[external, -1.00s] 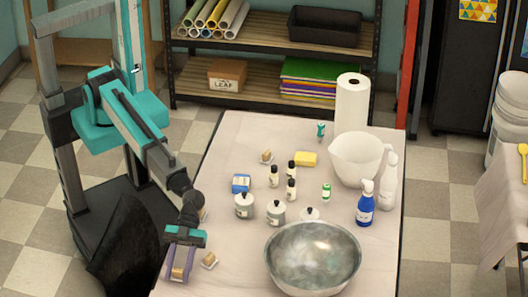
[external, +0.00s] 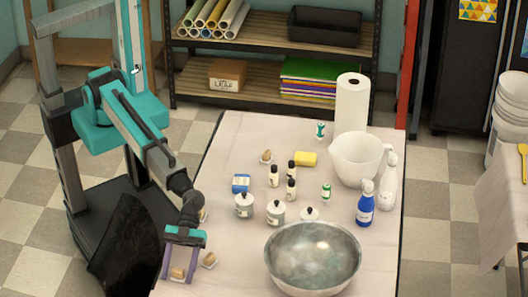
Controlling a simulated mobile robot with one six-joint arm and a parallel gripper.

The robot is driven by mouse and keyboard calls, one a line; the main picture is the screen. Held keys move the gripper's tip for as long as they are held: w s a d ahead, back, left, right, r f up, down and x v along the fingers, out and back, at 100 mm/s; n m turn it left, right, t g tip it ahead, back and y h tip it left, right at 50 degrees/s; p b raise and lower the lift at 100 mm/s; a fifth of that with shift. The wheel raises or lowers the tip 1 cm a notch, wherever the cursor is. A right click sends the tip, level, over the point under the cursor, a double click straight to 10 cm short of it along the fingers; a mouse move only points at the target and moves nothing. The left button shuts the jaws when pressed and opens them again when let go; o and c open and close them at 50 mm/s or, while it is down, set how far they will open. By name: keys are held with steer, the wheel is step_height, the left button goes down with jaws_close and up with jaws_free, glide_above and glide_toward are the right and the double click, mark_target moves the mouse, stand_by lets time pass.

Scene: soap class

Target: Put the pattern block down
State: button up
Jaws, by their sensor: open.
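The pattern block appears to be the small tan block (external: 177,272) at the near left of the table. It sits between the fingers of my gripper (external: 177,278), which points down over it. The purple fingers are apart, one on each side of the block, with a gap visible. The block seems to rest on the table, though its underside is too small to see clearly. Its pattern cannot be made out.
A similar tan block (external: 209,260) lies just right of my gripper, and another (external: 266,156) lies farther back. A large metal bowl (external: 313,258) stands to the right. Lidded jars (external: 276,213), small bottles (external: 291,189) and a blue box (external: 241,183) stand behind.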

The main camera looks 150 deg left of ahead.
steer(key=b+v, duration=0.1)
steer(key=v, duration=0.4)
steer(key=shift+s+a+r, duration=0.1)
steer(key=shift+r, duration=0.65)
steer(key=shift+r+b, duration=0.4)
steer(key=shift+r, duration=2.45)
